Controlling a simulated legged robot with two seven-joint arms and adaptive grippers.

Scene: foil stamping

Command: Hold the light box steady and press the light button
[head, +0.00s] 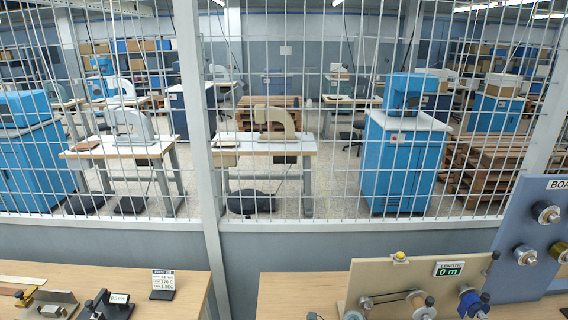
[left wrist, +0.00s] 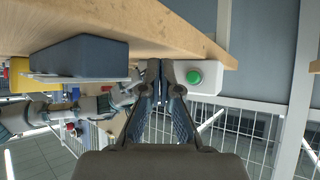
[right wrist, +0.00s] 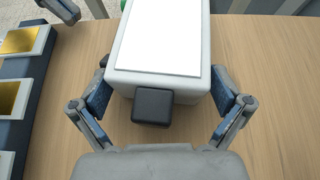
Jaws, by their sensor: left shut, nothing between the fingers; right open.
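In the right wrist view the light box (right wrist: 165,35) is a pale box with a bright white panel on top. Its far end is cut off by the frame. A black block (right wrist: 152,107) is at its near end. My right gripper (right wrist: 168,95) is open, one finger on each side of the near end; I cannot tell whether they touch it. In the left wrist view a green button (left wrist: 194,77) sits on a white housing (left wrist: 212,82) at the table edge. My left gripper (left wrist: 160,68) is shut and empty, its tips just left of the button. The head view shows neither gripper nor the light box.
A dark rack with gold plates (right wrist: 22,40) stands left of the light box. The wooden table (right wrist: 270,110) is bare to the right. In the head view a foil board (head: 515,240) stands at the right and a wire fence rises behind the tables.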

